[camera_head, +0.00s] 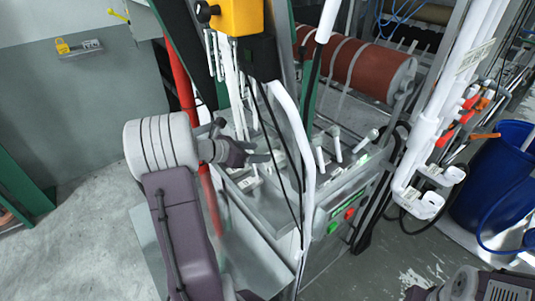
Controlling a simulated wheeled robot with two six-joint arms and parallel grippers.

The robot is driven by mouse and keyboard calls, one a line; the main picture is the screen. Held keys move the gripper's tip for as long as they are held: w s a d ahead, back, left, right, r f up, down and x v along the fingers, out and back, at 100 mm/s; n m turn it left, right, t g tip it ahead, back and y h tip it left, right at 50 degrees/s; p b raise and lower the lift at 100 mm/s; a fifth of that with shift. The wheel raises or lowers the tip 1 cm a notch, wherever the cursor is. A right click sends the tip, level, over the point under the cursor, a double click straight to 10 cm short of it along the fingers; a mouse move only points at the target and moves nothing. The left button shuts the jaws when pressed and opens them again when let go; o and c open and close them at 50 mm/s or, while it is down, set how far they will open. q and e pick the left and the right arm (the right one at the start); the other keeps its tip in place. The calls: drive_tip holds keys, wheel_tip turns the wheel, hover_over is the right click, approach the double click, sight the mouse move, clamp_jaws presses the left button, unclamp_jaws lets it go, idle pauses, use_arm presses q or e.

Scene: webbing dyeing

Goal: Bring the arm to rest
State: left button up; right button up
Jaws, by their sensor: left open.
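My left arm comes up from the bottom, with a purple-grey forearm and a white ribbed joint (160,145). Its left gripper (262,152) points right, jaws open and empty, in front of the machine's panel of levers. It appears close to the black cable and white pipe; whether it touches them I cannot tell.
The lever panel (265,205) has several white-handled levers and a front box with a red button (349,213). A yellow box (237,15) hangs above. A red-brown roller (355,65) is behind. White pipes (440,130) and a blue barrel (495,180) stand right. Floor at left is clear.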

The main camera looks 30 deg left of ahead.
use_arm(q)
drive_tip(key=shift+v, duration=0.95)
drive_tip(key=s+d+f+m+g+h, duration=0.1)
drive_tip(key=s+d+f+m+g, duration=0.25)
drive_tip(key=d, duration=0.25)
drive_tip(key=s+d+f+m+g, duration=0.2)
drive_tip(key=d+f+m, duration=0.1)
drive_tip(key=d+m, duration=0.2)
drive_tip(key=s+d+f+m+g+y, duration=0.2)
drive_tip(key=s+m, duration=0.4)
drive_tip(key=m, duration=0.5)
drive_tip(key=s+d+f+m+g+y, duration=0.2)
drive_tip(key=s+d+f+m+y, duration=0.1)
drive_tip(key=m, duration=0.9)
drive_tip(key=s+d+f, duration=0.1)
drive_tip(key=s+d, duration=0.1)
drive_tip(key=s, duration=0.1)
drive_tip(key=shift+s+d+f+y, duration=0.3)
drive_tip(key=shift+s+d, duration=0.05)
drive_tip(key=shift+s, duration=0.05)
drive_tip(key=shift+d+g, duration=0.15)
drive_tip(key=shift+g, duration=0.1)
drive_tip(key=shift+s, duration=0.1)
